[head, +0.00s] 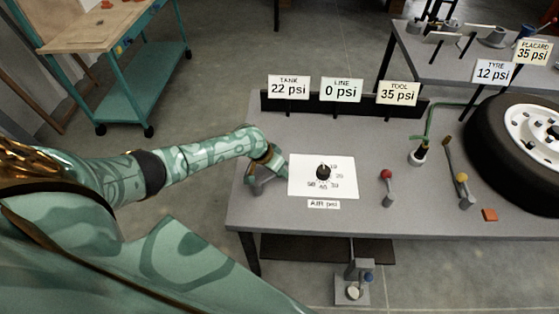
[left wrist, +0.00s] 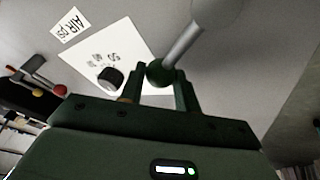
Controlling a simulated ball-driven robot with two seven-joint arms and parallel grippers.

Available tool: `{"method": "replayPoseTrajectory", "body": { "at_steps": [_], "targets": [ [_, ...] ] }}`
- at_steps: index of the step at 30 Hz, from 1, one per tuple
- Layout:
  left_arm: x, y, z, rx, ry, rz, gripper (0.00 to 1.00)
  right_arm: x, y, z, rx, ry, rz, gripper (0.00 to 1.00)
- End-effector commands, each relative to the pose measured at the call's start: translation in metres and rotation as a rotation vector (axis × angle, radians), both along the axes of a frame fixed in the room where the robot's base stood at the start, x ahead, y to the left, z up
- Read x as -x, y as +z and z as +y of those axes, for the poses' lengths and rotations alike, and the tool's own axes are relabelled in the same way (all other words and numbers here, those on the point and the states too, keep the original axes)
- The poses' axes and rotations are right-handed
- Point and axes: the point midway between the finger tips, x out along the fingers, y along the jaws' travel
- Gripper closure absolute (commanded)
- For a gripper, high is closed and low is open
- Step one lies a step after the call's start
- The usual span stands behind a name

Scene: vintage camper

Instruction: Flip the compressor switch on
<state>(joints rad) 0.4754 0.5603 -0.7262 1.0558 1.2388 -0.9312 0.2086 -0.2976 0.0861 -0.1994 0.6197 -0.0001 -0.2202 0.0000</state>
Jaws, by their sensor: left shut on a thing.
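My left gripper (head: 268,166) is at the left end of the grey workbench (head: 300,218), just left of the white dial plate (head: 345,185). In the left wrist view its fingers (left wrist: 162,88) are shut on a green ball knob (left wrist: 156,71) at the end of a grey lever (left wrist: 183,43). I take this lever for the compressor switch; no label on it shows. In the head view the gripper mostly hides it. The black dial knob (head: 323,172) sits on the plate, apart from my gripper. My right gripper is not in view.
Signs read TANK (head: 289,87) 22 psi, LINE (head: 342,90) 0 psi and TOOL (head: 398,93) 35 psi. To the right stand a red-knobbed lever (head: 386,176), a yellow-knobbed lever (head: 462,179), a green hose (head: 430,122) and a tyre (head: 488,145). A teal cart (head: 140,85) is at upper left.

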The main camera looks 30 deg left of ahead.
Motion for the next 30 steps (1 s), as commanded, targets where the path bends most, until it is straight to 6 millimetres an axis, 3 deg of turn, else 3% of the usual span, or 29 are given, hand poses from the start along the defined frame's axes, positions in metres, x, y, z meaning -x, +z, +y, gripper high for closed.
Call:
{"method": "replayPoseTrajectory", "body": {
  "at_steps": [12, 26, 27, 29, 30],
  "targets": [
    [0.007, -0.002, -0.012, 0.000, -0.158, 0.004, 1.00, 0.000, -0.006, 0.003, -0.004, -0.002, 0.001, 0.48],
    [0.008, -0.002, -0.014, -0.001, -0.173, 0.005, 1.00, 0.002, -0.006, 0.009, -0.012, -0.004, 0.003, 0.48],
    [0.008, -0.002, -0.014, -0.001, -0.173, 0.005, 0.65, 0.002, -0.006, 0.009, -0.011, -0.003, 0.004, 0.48],
    [0.008, -0.002, -0.014, -0.001, -0.173, 0.005, 0.49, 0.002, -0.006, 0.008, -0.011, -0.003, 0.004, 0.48],
    [0.007, -0.001, -0.014, -0.001, -0.173, 0.005, 0.47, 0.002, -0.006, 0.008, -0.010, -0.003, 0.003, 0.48]
  ]
}}
